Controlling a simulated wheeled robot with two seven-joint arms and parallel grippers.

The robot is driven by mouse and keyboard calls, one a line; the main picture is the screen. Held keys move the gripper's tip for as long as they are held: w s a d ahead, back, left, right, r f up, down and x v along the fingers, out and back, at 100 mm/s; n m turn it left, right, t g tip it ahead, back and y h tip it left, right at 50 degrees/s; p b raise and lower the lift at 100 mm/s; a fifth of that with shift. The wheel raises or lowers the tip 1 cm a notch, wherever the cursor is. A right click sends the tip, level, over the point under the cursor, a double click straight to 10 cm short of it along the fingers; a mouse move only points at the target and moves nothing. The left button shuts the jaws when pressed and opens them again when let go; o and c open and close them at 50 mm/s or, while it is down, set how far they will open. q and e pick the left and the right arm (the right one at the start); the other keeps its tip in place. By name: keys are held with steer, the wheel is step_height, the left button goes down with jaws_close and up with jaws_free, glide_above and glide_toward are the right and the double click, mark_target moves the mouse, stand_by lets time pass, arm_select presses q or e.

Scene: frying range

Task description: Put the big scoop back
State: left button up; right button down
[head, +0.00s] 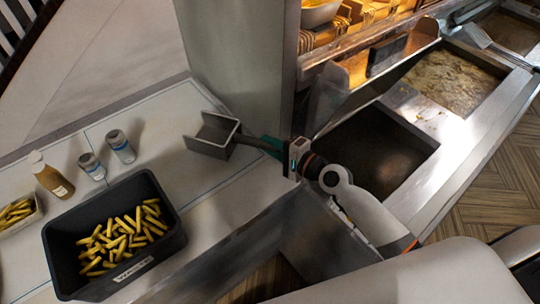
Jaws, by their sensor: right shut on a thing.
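The big scoop (213,136) is a grey metal scoop with a dark green handle. My right gripper (292,155) is shut on the handle, near the middle of the view. The scoop's head points left, over or on the white counter (190,185); I cannot tell whether it touches the counter. My right arm comes in from the lower right, across the front of the fryer. My left gripper is not in view.
A black bin of fries (175,238) stands on the counter, with two shakers (121,146) and a sauce bottle (52,176) behind it. A grey pillar (240,60) rises behind the scoop. Fryer wells (375,150) lie at the right.

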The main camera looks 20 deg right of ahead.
steer(key=shift+w+d+f, duration=0.1)
steer(key=shift+w+d, duration=0.05)
step_height(320, 180, down, 6)
steer(key=b, duration=0.6)
steer(key=shift+f+b, duration=0.35)
steer(key=shift+b, duration=0.1)
stand_by(0.3)
steer(key=c, duration=1.1)
jaws_free()
steer(key=shift+b+v, duration=1.75)
steer(key=shift+v, duration=4.3)
